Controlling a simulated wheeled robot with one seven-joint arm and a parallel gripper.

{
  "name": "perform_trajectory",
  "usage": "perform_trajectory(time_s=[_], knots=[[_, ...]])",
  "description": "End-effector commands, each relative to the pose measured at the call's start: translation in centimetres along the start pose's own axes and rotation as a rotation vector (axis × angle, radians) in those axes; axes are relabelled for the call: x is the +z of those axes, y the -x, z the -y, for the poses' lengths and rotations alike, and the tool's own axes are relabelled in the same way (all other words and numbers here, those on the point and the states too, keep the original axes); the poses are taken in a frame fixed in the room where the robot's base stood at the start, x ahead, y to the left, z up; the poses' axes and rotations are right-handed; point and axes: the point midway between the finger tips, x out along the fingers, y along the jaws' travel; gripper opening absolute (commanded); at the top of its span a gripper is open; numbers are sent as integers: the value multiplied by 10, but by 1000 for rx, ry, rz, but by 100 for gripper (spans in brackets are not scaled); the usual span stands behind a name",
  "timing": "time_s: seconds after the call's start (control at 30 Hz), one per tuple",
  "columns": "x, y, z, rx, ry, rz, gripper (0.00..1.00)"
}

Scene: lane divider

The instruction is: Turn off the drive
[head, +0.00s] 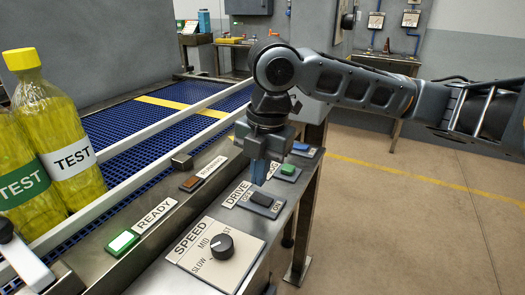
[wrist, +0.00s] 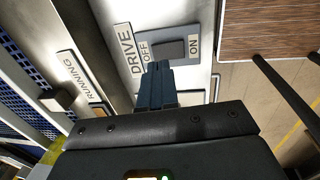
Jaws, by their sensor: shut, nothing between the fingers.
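I cannot tell which end is pressed down. My gripper (head: 259,176) points down just behind the OFF side of the switch, its blue fingers together and empty. In the wrist view, the fingertips (wrist: 158,66) appear beside the rocker near the OFF label. I cannot tell whether they touch the panel.
A SPEED knob (head: 222,246) lies nearer on the panel; a green button (head: 288,171) and a blue button (head: 301,147) lie beyond. The READY lamp (head: 122,241) is bright; the RUNNING lamp (head: 191,183) looks dull orange.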

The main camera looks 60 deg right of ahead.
Motion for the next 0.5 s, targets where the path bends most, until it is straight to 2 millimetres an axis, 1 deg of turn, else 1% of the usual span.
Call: perform_trajectory(time_s=[0.03, 0.1, 0.2, 0.33, 0.5], knots=[[0, -8, 0, -2, -1, -1, 0], [0, -18, 0, -2, -1, -1, 0], [0, -27, 0, -1, -2, -1, 0], [0, -34, 0, 1, -1, 0, 0], [0, -35, 0, 1, -1, 1, 0]])
